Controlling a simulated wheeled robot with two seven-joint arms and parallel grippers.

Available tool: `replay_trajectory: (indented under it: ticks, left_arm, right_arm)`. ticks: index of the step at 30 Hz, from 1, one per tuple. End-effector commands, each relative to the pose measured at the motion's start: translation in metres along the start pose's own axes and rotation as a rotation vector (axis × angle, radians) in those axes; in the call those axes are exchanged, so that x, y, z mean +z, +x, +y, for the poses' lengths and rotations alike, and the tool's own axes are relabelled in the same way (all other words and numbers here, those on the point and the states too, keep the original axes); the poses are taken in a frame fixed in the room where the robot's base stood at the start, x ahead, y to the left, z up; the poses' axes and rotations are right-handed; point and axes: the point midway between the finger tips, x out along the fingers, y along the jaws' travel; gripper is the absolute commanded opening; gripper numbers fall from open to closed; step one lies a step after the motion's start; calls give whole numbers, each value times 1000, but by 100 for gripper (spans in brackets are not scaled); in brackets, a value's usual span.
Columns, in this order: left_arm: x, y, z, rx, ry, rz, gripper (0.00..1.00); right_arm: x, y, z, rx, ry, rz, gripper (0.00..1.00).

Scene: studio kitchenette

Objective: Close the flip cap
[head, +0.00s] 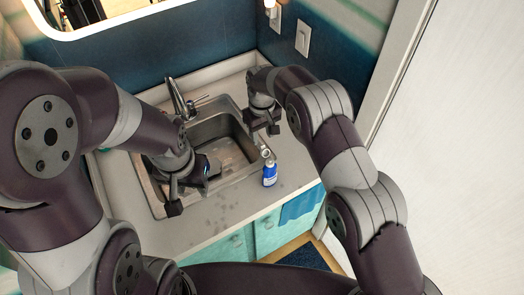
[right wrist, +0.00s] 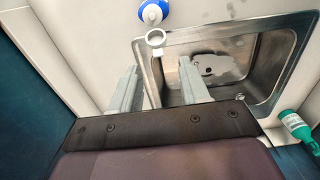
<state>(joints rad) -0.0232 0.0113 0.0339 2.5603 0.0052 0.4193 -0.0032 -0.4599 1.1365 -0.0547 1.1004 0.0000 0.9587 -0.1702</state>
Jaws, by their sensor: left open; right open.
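A small blue bottle (head: 269,175) with a white label stands on the counter at the front right of the sink. Its white flip cap (head: 266,154) is swung up and open. In the right wrist view the blue bottle (right wrist: 151,13) is at the top, with the ring-like open cap (right wrist: 155,38) pointing toward my gripper. My right gripper (head: 262,130) is open and empty, behind the bottle near the sink's right rim; its two fingers (right wrist: 162,84) show below the cap, apart from it. My left gripper (head: 189,194) is open over the sink's front left, left of the bottle.
The steel sink (head: 238,126) with a faucet (head: 177,98) fills the middle of the counter. A green bottle (right wrist: 297,127) lies or stands beside the sink in the right wrist view. A blue towel (head: 301,205) hangs at the front. The counter (head: 213,218) in front is clear.

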Motion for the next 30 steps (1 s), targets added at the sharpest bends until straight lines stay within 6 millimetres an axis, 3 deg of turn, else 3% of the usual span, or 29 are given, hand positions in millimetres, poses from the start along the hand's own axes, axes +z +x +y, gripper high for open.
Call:
replay_trajectory:
  ticks: [2, 6, 14, 18, 30]
  left_arm:
    - [1, 6, 0, 0, 0, 1, 44]
    - [-2, -9, 0, 0, 0, 2, 44]
    - [-1, -7, 0, 0, 0, 1, 44]
    - [-1, -7, 0, 0, 0, 1, 44]
    - [-1, -7, 0, 0, 0, 1, 44]
  right_arm:
    - [1, 23, 0, -1, 0, -4, 46]
    - [1, 39, 0, -1, 1, -3, 46]
    - [0, 45, 0, 0, 1, -1, 46]
    - [0, 45, 0, 0, 1, -1, 0]
    - [1, 45, 0, 0, 1, 5, 0]
